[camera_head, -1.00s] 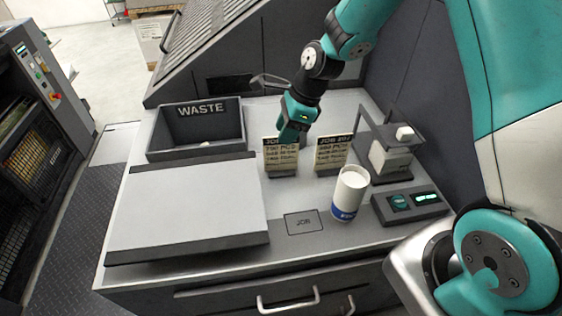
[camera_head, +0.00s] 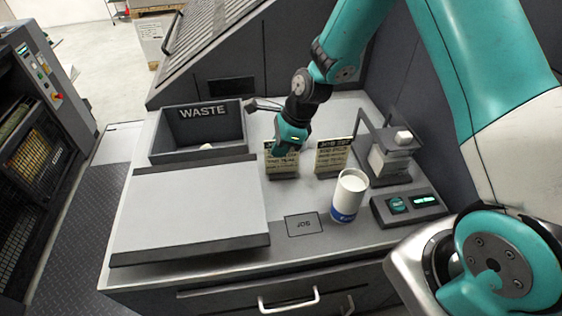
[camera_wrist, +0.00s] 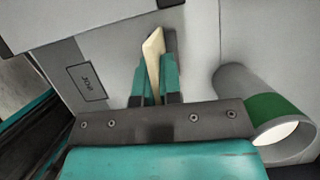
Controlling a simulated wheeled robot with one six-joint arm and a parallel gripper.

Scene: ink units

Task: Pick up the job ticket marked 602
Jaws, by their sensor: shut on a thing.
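Two cream job tickets stand in dark holders on the grey worktop. My gripper (camera_head: 286,150) is at the top of the left ticket (camera_head: 282,164), shut on it, and covers its heading, so I cannot read its number. In the wrist view the jaws (camera_wrist: 157,75) are closed around the pale ticket (camera_wrist: 153,45), seen edge-on. The ticket still stands at its holder. The right ticket (camera_head: 331,157) stands free beside it; its heading starts with JOB, its number too blurred to be sure of.
A white cup (camera_head: 349,194) stands in front of the right ticket. A small device (camera_head: 409,206) with a lit display is to its right. A JOB pad (camera_head: 304,225) lies at the front. The WASTE bin (camera_head: 196,150) and a flat grey panel (camera_head: 188,213) are at left.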

